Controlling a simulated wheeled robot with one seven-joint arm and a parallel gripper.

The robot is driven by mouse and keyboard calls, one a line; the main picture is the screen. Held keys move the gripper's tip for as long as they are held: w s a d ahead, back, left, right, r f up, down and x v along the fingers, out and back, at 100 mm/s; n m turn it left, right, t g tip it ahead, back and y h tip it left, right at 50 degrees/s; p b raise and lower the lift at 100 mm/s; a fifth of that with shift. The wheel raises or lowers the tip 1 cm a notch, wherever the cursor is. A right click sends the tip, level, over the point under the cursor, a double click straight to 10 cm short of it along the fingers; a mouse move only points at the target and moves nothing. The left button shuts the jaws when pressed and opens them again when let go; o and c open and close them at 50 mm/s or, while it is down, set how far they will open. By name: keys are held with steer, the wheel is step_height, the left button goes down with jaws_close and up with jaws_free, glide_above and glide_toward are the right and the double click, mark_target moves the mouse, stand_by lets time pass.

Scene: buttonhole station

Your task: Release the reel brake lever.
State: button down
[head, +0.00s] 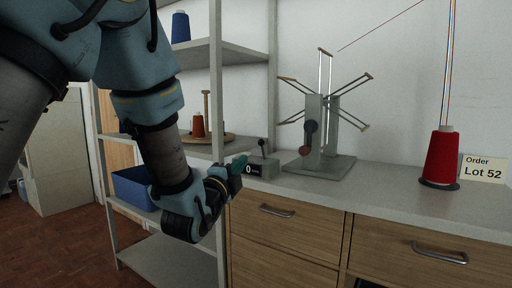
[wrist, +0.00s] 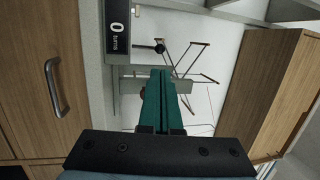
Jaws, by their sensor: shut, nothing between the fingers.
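The reel (head: 322,110) stands on a grey base plate on the worktop, its thin arms spread out. A dark crank with a red-brown knob (head: 305,150) is on its post. In front of it is a small counter box (head: 262,167) reading 0, with a short lever topped by a black knob (head: 262,142). In the wrist view, the black knob (wrist: 160,47) shows just beyond my fingertips, beside the counter display (wrist: 118,28). My gripper (head: 240,161) has teal fingers, closed together and empty, near the box's left end. I cannot tell whether they touch it.
A red thread cone (head: 442,158) and a Lot 52 order card (head: 484,168) stand at the right on the worktop (head: 400,178). A shelf post (head: 216,80) rises close to my gripper. A blue bin (head: 134,186) sits on the shelf at left. Drawers with handles (head: 277,211) lie below.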

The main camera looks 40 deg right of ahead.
mark_target(262, 142)
steer(key=p+x, duration=0.2)
steer(key=x, duration=0.9)
steer(key=shift+r+p, duration=0.1)
steer(key=shift+p, duration=0.2)
steer(key=shift+d+r+y+p, duration=0.2)
steer(key=shift+r+y+p, duration=0.4)
steer(key=shift+p, duration=0.4)
steer(key=d+y+p, duration=0.1)
steer(key=p, duration=0.1)
steer(key=r+g+y+p, duration=0.1)
steer(key=p, duration=0.1)
steer(key=d+m+g+y+p, duration=0.1)
steer(key=p, duration=0.1)
steer(key=shift+w+d+r+y+p, duration=0.35)
steer(key=shift+w+r+y, duration=0.05)
steer(key=shift+f+b, duration=0.35)
steer(key=shift+f, duration=0.1)
steer(key=shift+a+r, duration=0.1)
